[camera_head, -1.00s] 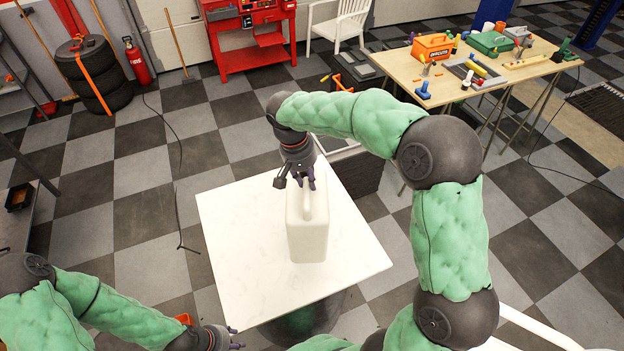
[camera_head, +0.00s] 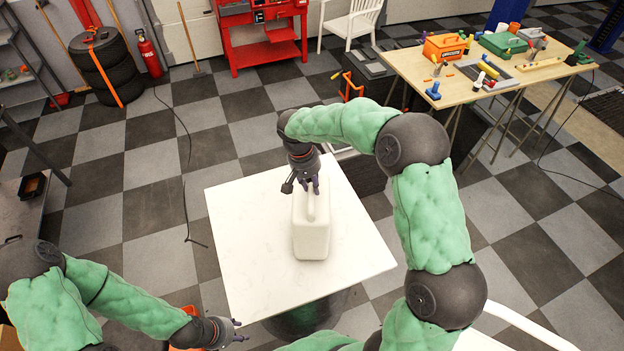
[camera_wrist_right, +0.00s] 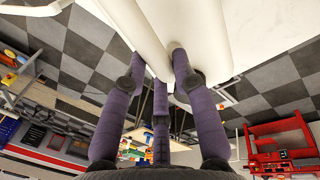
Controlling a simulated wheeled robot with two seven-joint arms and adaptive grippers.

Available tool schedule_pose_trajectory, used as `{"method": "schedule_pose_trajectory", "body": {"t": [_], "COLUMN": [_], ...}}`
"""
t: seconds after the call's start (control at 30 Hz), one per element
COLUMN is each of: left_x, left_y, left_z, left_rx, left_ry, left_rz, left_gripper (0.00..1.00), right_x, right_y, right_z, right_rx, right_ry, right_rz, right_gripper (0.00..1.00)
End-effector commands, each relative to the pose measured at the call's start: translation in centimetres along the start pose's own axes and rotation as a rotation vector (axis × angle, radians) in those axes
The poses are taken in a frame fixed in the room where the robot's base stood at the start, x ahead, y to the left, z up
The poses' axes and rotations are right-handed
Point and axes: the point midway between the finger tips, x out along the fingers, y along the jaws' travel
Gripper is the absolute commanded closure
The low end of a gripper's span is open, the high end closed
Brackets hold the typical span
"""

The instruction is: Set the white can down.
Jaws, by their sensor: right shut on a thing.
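The white can (camera_head: 311,236) is a pale jerrycan standing upright over the white square table (camera_head: 243,255), right of the tabletop's middle. I cannot tell for sure whether its base touches the tabletop. My right gripper (camera_head: 312,186) comes down from above and is shut on the can's top handle. In the right wrist view its purple fingers (camera_wrist_right: 160,68) reach around the handle, and the can's pale body (camera_wrist_right: 205,35) fills the top. My left gripper (camera_head: 240,331) is empty, with fingers apart, low in the picture off the table's front edge.
The tabletop is bare around the can, with most room at the left and front. A dark crate (camera_head: 362,172) stands behind the table's right side. A wooden workbench (camera_head: 450,88) with tools is at the back right. Checkered floor (camera_head: 150,165) lies open at the left.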

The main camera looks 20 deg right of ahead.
Motion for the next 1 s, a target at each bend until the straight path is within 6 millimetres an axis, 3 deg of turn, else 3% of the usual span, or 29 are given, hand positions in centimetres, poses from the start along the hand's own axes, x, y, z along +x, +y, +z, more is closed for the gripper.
{"method": "schedule_pose_trajectory", "body": {"t": [0.27,0.3,0.37,0.77,1.0], "left_x": [0.2,0.2,0.2,0.0,0.4], "left_y": [-0.1,-0.1,-0.1,0.0,-0.1], "left_z": [0.0,0.0,0.0,0.0,0.0], "left_rx": [0.0,0.0,0.0,0.0,0.0], "left_ry": [0.0,0.0,0.0,0.0,0.0], "left_rz": [0.0,0.0,0.0,0.0,0.0], "left_gripper": [0.6,0.6,0.6,0.6,0.6], "right_x": [-0.1,0.2,0.2,-0.1,-3.1], "right_y": [0.0,-0.1,-0.1,0.0,-0.1], "right_z": [-0.2,0.0,0.0,0.0,-0.1], "right_rx": [0.003,0.0,0.0,0.0,0.001], "right_ry": [0.007,0.0,0.0,0.0,0.004], "right_rz": [-0.002,0.0,0.0,0.0,-0.002], "right_gripper": [1.0,0.67,0.5,0.49,0.49]}}
